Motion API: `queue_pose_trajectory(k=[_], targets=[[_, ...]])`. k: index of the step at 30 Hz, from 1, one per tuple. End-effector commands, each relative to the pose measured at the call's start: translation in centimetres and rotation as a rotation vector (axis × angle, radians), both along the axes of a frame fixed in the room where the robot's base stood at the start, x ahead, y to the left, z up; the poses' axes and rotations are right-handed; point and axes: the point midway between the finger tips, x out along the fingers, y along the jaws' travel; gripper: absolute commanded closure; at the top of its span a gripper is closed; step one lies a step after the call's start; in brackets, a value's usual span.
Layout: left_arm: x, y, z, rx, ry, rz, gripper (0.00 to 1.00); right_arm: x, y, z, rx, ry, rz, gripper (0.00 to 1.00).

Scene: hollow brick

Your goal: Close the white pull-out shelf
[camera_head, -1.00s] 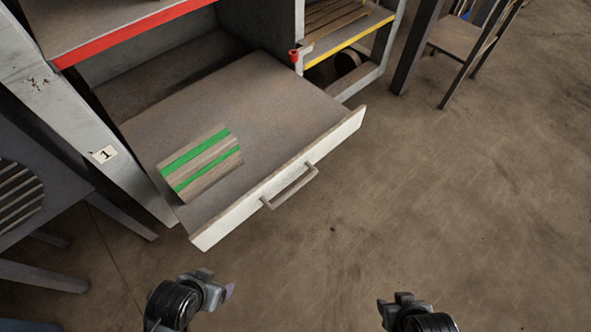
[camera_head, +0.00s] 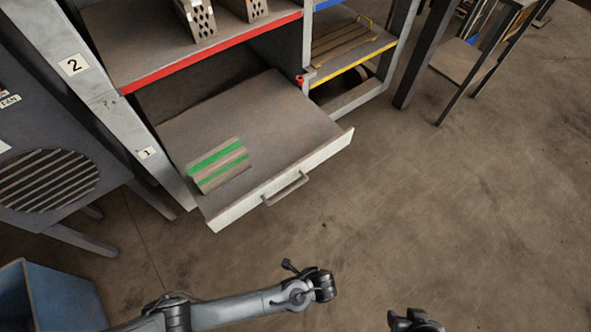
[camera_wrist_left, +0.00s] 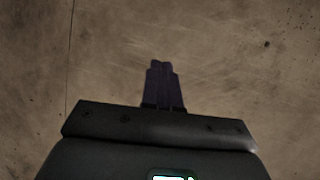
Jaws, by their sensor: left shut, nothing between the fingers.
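The white pull-out shelf (camera_head: 300,176) stands pulled out from the rack, its white front facing the room. Its grey handle (camera_head: 287,190) sits at the middle of that front. A brick-like block with green stripes (camera_head: 219,165) lies on the shelf's left part. My left arm reaches in from the lower left and ends in front of the handle, apart from it. In the left wrist view my left gripper (camera_wrist_left: 163,67) is shut and empty over bare floor. My right gripper (camera_head: 414,321) shows only partly at the bottom edge; its fingers cannot be made out.
A red-edged shelf (camera_head: 215,52) with hollow bricks is above the pull-out shelf. A yellow-edged shelf (camera_head: 352,58) is to its right. A dark cabinet with a round grille (camera_head: 48,180) and a blue bin (camera_head: 55,297) are at left. The floor in front is clear.

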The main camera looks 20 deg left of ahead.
Motion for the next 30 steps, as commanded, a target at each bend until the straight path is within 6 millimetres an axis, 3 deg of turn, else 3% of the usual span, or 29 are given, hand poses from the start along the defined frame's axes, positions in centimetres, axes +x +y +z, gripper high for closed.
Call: queue_pose_trajectory(k=[1, 6, 12, 15, 20, 30], targets=[[3.0, 0.9, 4.1, 0.059, -0.048, -0.04, 1.0, 0.0, 0.1, 3.6, 0.002, 0.0, 0.0, 0.57], [11.5, 3.0, 11.7, 0.197, -0.195, -0.121, 1.0, 0.0, 0.2, 8.2, 0.005, 0.001, -0.003, 0.57], [18.6, 3.1, 19.8, 0.238, -0.333, -0.147, 1.0, 0.0, 0.2, 11.1, 0.008, 0.0, -0.005, 0.57], [20.3, 3.1, 21.8, 0.24, -0.366, -0.142, 1.0, 0.1, 0.3, 11.6, 0.011, 0.0, -0.006, 0.57], [21.5, 3.6, 22.2, 0.24, -0.385, -0.138, 1.0, 0.1, 0.4, 11.3, 0.014, 0.0, -0.008, 0.57], [23.5, 6.6, 18.2, 0.24, -0.384, -0.137, 1.0, 0.1, 0.3, 8.8, 0.012, 0.002, -0.007, 0.57]])
